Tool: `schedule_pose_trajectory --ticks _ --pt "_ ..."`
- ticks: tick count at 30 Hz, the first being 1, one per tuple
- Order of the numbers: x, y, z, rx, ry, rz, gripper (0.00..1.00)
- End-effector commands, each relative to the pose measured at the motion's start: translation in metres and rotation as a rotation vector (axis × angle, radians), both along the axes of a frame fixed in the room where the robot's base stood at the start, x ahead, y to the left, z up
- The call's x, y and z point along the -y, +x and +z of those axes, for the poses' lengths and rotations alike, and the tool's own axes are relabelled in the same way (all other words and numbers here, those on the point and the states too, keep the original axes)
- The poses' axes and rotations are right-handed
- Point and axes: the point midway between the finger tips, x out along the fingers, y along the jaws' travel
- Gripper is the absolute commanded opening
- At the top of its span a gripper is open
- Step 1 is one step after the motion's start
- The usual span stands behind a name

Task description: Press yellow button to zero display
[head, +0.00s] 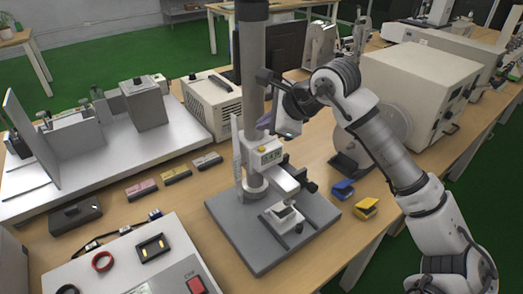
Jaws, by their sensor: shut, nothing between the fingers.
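A grey test stand (232,222) with a tall round column stands on the wooden table in the middle of the head view. On its column is a pale display unit (262,168) with a small lit greenish screen (269,157); its digits are too small to read surely. A small yellow button (263,149) sits on the unit's upper part, above the screen. My gripper (280,130) hangs beside the column, just above and right of the display unit. Its fingers are small and partly hidden here; they look closed and empty. I cannot tell whether they touch the unit.
A white box with a red switch (197,286) is at the front left. Yellow and blue blocks (366,207) lie right of the stand. Several small blocks (176,173) lie left. A large beige instrument (410,85) stands behind my arm.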

Motion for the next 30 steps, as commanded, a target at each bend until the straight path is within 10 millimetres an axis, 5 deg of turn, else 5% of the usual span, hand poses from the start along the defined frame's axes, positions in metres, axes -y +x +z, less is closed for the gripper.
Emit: schedule_pose_trajectory --ticks 3,8,30 --pt "0.0 0.0 -0.024 0.001 0.0 0.001 0.0" --pt "0.0 0.0 -0.036 0.001 -0.001 0.001 0.0" --pt "0.0 0.0 -0.036 0.001 0.0 0.002 0.0"
